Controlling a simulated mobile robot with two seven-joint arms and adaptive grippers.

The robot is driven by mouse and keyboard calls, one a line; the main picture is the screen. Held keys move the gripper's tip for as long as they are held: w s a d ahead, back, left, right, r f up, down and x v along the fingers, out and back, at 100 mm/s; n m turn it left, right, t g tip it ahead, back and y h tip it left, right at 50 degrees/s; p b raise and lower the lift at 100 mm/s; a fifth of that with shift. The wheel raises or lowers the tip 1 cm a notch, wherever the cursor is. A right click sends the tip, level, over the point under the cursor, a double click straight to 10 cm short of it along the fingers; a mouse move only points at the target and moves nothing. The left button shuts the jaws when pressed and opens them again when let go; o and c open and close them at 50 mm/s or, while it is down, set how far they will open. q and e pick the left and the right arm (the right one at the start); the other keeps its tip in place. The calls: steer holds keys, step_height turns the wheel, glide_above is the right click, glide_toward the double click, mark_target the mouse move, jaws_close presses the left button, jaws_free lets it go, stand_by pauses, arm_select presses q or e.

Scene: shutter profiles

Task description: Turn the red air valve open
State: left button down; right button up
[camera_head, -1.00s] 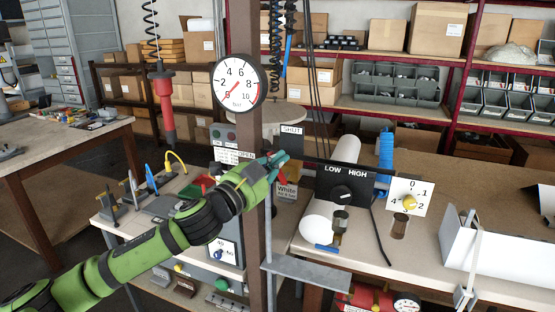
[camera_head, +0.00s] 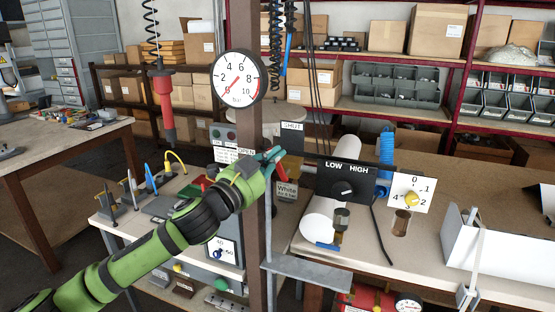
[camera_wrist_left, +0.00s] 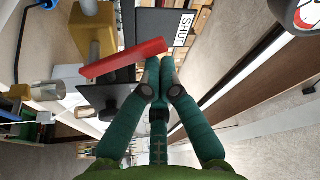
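In the head view the left gripper (camera_head: 273,156) is at the brown post, and the lever is mostly hidden. My right gripper is not in view.
The brown post (camera_head: 246,200) carries a round gauge (camera_head: 237,78), its red needle pointing lower left. A black LOW/HIGH panel (camera_head: 345,183) and a yellow-knob dial (camera_head: 412,193) stand right of it. A bench with tools lies left. A red air tool (camera_head: 163,100) hangs on a coil.

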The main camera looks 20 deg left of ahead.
arm_select(q)
steer(key=shift+f, duration=0.15)
steer(key=a+f+n+t+y+b, duration=0.1)
steer(key=n+b, duration=0.1)
steer(key=n, duration=0.2)
steer(key=a+f+n+y+b, duration=0.1)
steer(key=a+n+y+b, duration=0.1)
steer(key=n, duration=0.2)
steer(key=a+f+n+t+y+b, duration=0.1)
steer(key=n+b, duration=0.2)
steer(key=n, duration=0.2)
steer(key=shift+w+a+f+t+y, duration=0.1)
steer(key=shift+a+f+t+y, duration=0.05)
steer(key=shift+f+t+y, duration=0.15)
steer(key=shift+a+f, duration=0.1)
stand_by(0.4)
